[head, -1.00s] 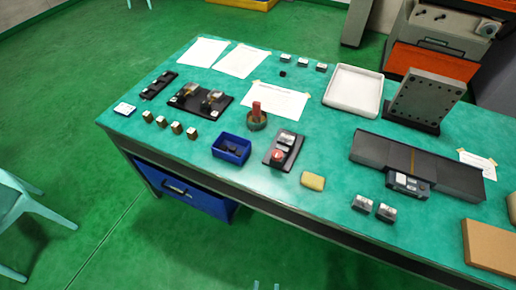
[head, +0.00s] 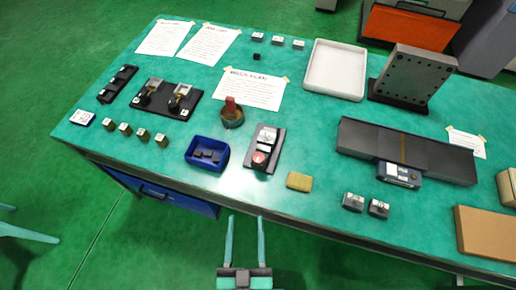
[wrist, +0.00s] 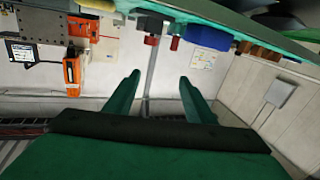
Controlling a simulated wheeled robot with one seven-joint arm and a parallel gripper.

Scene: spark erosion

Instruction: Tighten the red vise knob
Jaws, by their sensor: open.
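The red vise knob (head: 259,159) sits at the near end of a small vise on a dark base plate (head: 257,172), near the table's front edge in the head view. A light metal block shows in the vise behind the knob. My gripper (head: 246,222) is at the bottom of the head view, its two fingers apart and empty. It is in front of the table edge, nearer to me than the vise and apart from it. In the wrist view the two fingers (wrist: 158,80) are spread with nothing between them. Red parts (wrist: 151,40) show beyond them, by the table edge.
On the green table (head: 300,215), a blue bin (head: 206,153) stands left of the vise and a yellow block (head: 299,181) right of it. A brown pot with a red-handled item (head: 232,113) stands behind. A grey bar with a display unit (head: 400,174) lies right.

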